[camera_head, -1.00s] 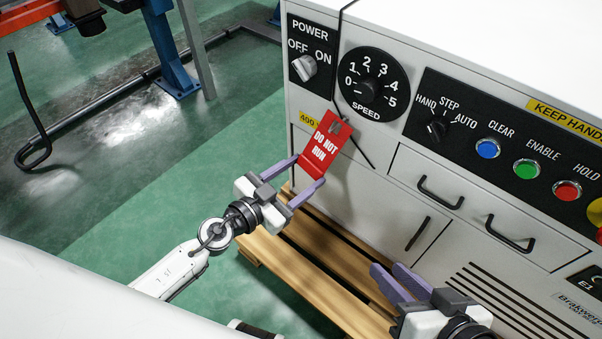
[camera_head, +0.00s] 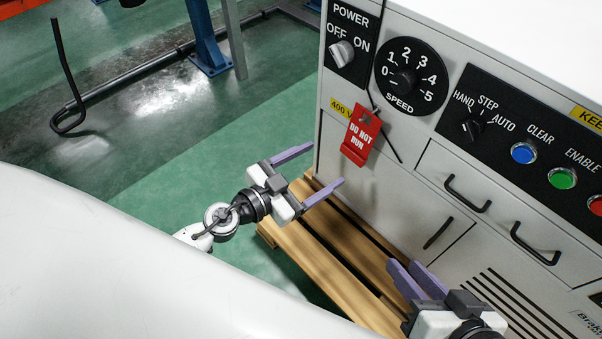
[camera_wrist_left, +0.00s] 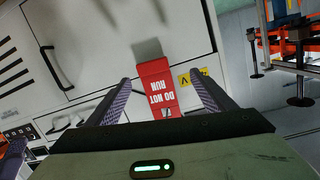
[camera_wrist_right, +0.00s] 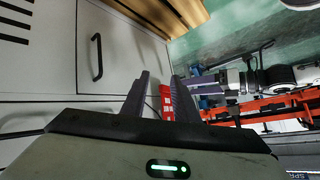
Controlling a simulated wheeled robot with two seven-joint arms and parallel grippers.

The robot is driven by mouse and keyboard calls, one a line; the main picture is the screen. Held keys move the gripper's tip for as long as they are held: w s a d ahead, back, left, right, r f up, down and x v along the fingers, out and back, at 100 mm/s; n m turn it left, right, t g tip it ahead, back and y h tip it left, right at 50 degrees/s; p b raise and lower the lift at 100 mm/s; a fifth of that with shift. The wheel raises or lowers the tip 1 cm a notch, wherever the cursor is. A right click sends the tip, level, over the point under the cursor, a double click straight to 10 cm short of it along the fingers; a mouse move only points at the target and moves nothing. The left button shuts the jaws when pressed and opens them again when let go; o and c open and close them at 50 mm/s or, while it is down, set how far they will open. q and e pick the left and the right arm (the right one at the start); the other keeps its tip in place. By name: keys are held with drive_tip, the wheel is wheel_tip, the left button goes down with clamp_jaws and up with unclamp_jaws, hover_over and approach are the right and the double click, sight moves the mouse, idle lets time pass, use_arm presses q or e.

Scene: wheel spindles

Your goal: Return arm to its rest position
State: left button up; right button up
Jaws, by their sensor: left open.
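The left gripper (camera_head: 328,165) is open and empty, to the left of the red "DO NOT RUN" tag (camera_head: 360,135) and apart from it. The tag hangs on the cabinet front by a dark cord below the power switch. In the left wrist view the tag (camera_wrist_left: 156,88) shows between the spread fingers, beyond their tips. The right gripper (camera_head: 404,262) is at the lower right, in front of the cabinet's lower door. Its fingers stand a little apart with nothing between them. In the right wrist view part of the tag (camera_wrist_right: 166,103) shows behind the fingers.
The white cabinet (camera_head: 375,195) has a power switch (camera_head: 341,51), a speed dial (camera_head: 406,79), buttons and handles on its front. A wooden pallet (camera_head: 310,238) lies below the left gripper. Open green floor (camera_head: 150,165) lies to the left.

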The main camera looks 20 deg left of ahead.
use_arm(q)
drive_tip(key=v, duration=0.7)
drive_tip(key=shift+b, duration=0.4)
use_arm(e)
drive_tip(key=shift+a+r, duration=0.25)
drive_tip(key=shift+r, duration=0.25)
